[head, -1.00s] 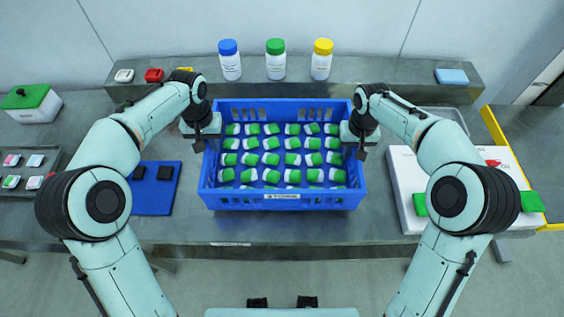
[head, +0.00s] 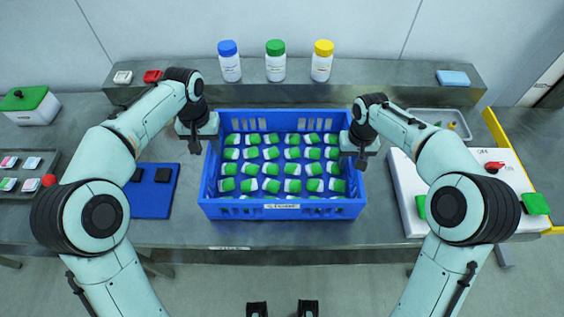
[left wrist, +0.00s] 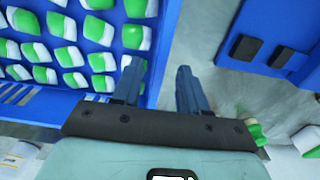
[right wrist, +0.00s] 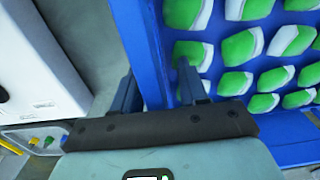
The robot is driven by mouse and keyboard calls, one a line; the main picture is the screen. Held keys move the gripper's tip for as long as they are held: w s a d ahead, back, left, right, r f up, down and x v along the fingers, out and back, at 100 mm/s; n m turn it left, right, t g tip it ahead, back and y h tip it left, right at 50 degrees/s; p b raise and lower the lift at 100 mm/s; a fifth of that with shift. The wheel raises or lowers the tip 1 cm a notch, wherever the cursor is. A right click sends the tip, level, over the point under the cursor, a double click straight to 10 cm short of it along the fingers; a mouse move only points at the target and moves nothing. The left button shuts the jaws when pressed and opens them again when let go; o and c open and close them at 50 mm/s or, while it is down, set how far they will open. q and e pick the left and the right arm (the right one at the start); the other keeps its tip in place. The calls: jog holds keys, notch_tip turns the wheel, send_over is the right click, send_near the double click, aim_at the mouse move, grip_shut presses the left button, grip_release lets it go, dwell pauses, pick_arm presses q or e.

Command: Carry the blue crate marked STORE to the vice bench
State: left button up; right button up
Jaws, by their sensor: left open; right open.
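The blue crate (head: 235,209), full of green-and-white packs, stands on the grey bench (head: 300,234). Its front label is too small to read surely. My left gripper (head: 195,145) is at its left wall and my right gripper (head: 361,160) at its right wall. In the left wrist view, the left gripper's open fingers (left wrist: 157,82) appear on either side of the crate's wall (left wrist: 163,30). In the right wrist view, the right gripper's open fingers (right wrist: 158,85) also appear on either side of a wall (right wrist: 150,35). Contact cannot be told. I cannot identify the vice bench.
Blue-, green- and yellow-capped bottles (head: 275,66) stand on the shelf (head: 395,75) behind the crate. A blue mat (head: 150,205) with dark blocks lies at left. A white box (head: 410,215) is at right, near a grey tray (head: 459,125). A green-lidded box (head: 30,108) is far left.

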notch_tip(320, 180, up, 12)
jog(key=shift+r, duration=0.1)
pick_arm(q)
notch_tip(320, 180, up, 9)
jog(key=shift+f, duration=0.2)
dwell(0.8)
